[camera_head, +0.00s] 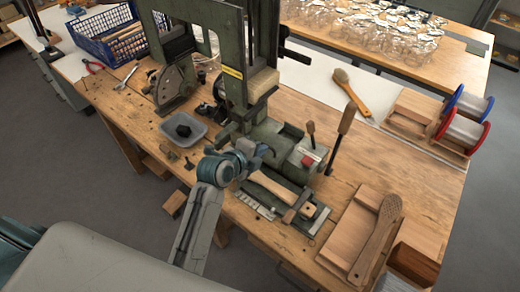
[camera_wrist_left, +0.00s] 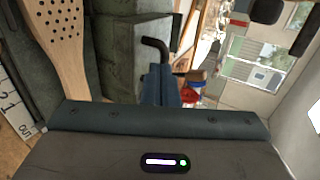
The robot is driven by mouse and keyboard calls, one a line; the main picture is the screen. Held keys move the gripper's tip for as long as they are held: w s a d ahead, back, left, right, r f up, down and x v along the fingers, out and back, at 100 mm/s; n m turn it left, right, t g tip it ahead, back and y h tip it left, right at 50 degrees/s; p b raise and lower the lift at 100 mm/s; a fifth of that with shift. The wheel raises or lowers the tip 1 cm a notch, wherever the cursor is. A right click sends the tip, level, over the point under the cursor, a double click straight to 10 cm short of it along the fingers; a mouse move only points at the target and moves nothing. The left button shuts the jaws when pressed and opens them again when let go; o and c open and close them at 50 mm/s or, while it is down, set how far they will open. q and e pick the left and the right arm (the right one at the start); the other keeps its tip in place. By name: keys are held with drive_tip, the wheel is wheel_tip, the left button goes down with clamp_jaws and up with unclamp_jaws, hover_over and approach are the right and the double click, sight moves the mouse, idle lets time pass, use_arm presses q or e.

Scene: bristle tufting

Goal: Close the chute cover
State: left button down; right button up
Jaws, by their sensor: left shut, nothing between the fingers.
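The green tufting machine (camera_head: 232,60) stands on the wooden bench. I cannot make out for certain which part of it is the chute cover. My left gripper (camera_head: 266,151) is at the machine's lower front, beside the motor housing with a red button (camera_head: 309,161). In the left wrist view the blue fingers (camera_wrist_left: 160,84) are shut and empty. A dark bent handle (camera_wrist_left: 157,46) shows just past the fingertips, against a grey-green machine part (camera_wrist_left: 124,52); I cannot tell whether they touch. My right gripper is out of view.
A perforated wooden brush block (camera_wrist_left: 57,30) is close to the left gripper. A grey tray (camera_head: 184,130) with a dark block lies to the machine's left. A wooden tray with another perforated paddle (camera_head: 378,235) lies at right. An upright wooden-handled tool (camera_head: 340,135) stands beside the motor.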

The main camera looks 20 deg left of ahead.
sight(275, 145)
use_arm(q)
drive_tip(key=shift+w, duration=0.1)
drive_tip(key=w+d, duration=0.1)
drive_tip(key=w, duration=0.4)
drive_tip(key=w+d+b, duration=0.1)
drive_tip(key=w, duration=0.1)
drive_tip(key=shift+w+d, duration=0.15)
drive_tip(key=shift+d, duration=0.2)
drive_tip(key=shift+r, duration=0.15)
